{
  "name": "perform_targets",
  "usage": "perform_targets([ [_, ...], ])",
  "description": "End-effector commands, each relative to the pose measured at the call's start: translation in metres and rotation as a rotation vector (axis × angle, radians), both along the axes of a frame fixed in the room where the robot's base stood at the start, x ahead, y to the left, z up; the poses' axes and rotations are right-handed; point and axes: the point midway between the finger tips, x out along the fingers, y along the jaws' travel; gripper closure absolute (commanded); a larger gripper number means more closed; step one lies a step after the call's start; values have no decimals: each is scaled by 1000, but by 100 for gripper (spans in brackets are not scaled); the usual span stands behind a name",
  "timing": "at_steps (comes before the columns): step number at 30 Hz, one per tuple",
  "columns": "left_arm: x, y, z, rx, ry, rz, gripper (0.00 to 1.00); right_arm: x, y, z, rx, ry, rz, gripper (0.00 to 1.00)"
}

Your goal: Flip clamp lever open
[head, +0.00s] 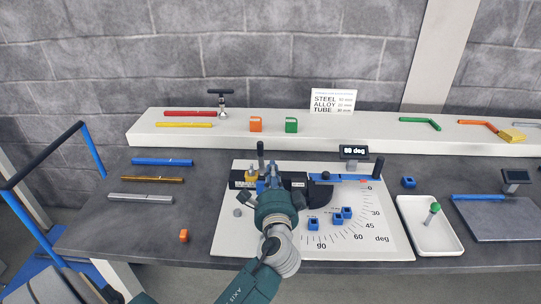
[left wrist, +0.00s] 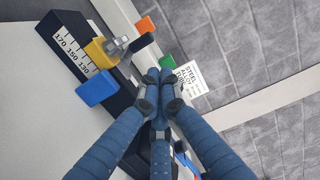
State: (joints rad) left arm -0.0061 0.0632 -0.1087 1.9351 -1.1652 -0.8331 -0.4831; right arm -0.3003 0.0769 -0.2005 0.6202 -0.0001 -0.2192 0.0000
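A bending fixture on a white base plate (head: 228,222) stands on the bench, with a black scale block (head: 236,180) at its left. A black upright handle (head: 260,150), which looks like the clamp lever, stands just behind my left gripper. My left gripper (head: 268,178) is over the fixture. In the left wrist view the fingertips of my left gripper (left wrist: 158,76) are together, with nothing visible between them. The lever's lower part is hidden, and I cannot tell whether the fingers touch it. My right gripper is not in view.
A second black handle (head: 379,167) stands at the right of the fixture, beside a blue strip (head: 340,177). Several small blue blocks lie on the angle scale. A white tray (head: 404,218) holds a green piece. A shelf (head: 350,137) runs behind, with coloured strips.

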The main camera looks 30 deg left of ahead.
Motion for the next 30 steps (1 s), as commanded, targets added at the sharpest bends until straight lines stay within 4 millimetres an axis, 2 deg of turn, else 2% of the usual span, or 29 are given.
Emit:
perform_targets([
  [1,0,0,-9,1,-1,0,100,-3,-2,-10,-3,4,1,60],
  [3,1,0,-13,1,0,0,100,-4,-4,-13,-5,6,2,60],
  [8,10,7,-10,3,-1,1,100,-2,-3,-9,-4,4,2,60],
  [21,69,52,-10,1,0,1,100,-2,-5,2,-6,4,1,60],
  [30,81,60,-12,0,0,0,100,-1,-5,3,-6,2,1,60],
])
